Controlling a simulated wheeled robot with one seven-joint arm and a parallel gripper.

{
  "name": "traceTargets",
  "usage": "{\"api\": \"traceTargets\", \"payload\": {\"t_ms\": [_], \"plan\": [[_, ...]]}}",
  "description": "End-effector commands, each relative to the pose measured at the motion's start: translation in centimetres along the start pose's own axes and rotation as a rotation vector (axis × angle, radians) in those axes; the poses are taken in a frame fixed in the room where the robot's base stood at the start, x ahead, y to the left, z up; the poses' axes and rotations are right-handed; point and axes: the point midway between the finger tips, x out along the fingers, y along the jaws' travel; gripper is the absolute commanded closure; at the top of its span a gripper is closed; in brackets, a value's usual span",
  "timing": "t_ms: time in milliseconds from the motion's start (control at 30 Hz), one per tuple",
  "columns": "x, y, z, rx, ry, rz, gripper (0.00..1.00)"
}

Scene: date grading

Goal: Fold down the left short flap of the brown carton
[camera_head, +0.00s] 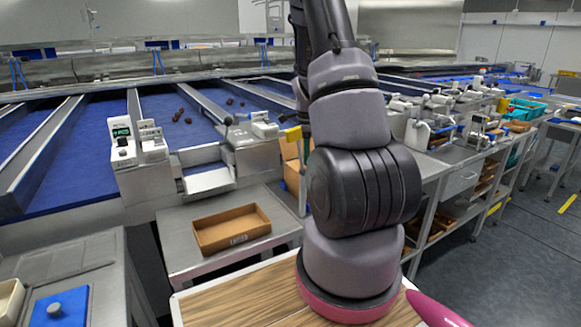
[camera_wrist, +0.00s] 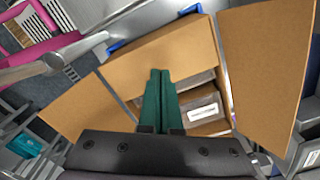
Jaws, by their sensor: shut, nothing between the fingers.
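The brown carton (camera_wrist: 226,126) is close below my gripper in the wrist view, with packs (camera_wrist: 199,112) inside, one bearing a white label. One brown flap (camera_wrist: 80,112) spreads out at the left, another (camera_wrist: 265,75) at the right. A third panel (camera_wrist: 185,50) lies across the upper side. I cannot tell which is the left short flap. My gripper (camera_wrist: 160,73) is shut and empty, its green fingertips overlapping the upper panel; contact is unclear. In the head view my arm hides most of the carton (camera_head: 291,168).
An open brown tray (camera_head: 232,229) stands on a steel table left of my arm. Blue sorting lanes (camera_head: 85,140) with a few dark dates lie behind. A wooden worktop (camera_head: 240,300) is around my arm's base. Open floor (camera_head: 520,255) lies at the right.

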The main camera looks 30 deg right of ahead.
Motion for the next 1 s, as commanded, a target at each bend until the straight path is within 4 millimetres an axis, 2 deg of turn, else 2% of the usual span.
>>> {"api": "traceTargets", "payload": {"t_ms": [700, 1000], "plan": [[-8.8, -0.1, 0.0, 0.001, -0.001, -0.003, 1.00], [-9.7, 0.0, 0.0, 0.001, -0.001, 0.000, 1.00]]}}
